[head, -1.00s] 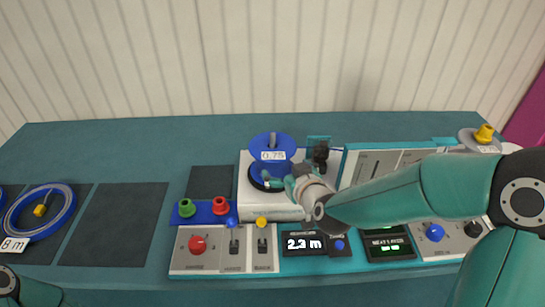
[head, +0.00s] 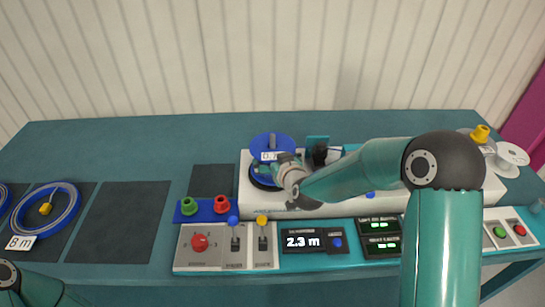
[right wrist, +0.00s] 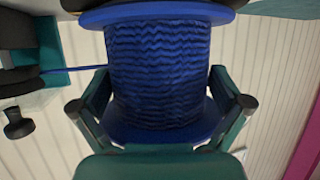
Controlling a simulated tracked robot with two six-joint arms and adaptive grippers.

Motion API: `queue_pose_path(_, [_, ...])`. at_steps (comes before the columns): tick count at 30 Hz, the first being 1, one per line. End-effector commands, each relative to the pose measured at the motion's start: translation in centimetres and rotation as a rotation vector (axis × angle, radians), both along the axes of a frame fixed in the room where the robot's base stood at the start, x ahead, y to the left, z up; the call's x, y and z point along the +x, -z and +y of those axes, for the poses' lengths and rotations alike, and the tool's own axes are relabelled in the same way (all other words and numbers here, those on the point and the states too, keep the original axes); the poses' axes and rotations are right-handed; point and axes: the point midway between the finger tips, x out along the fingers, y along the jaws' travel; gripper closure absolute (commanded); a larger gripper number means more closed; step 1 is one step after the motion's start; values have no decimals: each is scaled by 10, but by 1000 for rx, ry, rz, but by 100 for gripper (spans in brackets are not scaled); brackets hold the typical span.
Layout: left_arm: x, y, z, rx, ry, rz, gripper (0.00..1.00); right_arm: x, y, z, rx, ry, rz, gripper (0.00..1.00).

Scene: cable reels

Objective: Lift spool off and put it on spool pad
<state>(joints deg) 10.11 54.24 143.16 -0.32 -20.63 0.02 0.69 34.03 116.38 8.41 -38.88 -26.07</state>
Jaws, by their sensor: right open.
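The blue spool (head: 272,143) stands upright on the white machine (head: 250,198), with a white label on its front that my gripper partly covers. My right gripper (head: 268,171) is at the spool's front right. In the right wrist view its two open fingers (right wrist: 160,90) lie either side of the spool's blue wound cable (right wrist: 158,65), with a gap at each side. A blue strand runs left from the winding. A small dark pad (head: 213,179) lies left of the machine, and a larger bare dark pad (head: 122,222) further left. My left gripper is out of view.
Green and red posts (head: 221,204) stand on a blue block in front of the small pad. A control panel (head: 200,260) with levers and displays runs along the front. A blue cable coil (head: 43,212) lies at left. White reels (head: 511,155) stand at right.

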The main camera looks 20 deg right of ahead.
Motion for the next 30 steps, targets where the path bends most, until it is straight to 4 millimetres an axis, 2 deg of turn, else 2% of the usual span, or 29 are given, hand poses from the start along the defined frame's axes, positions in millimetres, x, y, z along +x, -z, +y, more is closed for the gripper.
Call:
queue_pose_path(3, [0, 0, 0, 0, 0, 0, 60, 0, 0, 0, 0, 0, 0, 2])
queue_pose_path(16, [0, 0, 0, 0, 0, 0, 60, 0, 0, 1, 0, -1, 0, 73])
queue_pose_path(30, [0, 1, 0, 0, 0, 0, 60, 1, -11, 0, -1, 1, -10, 75])
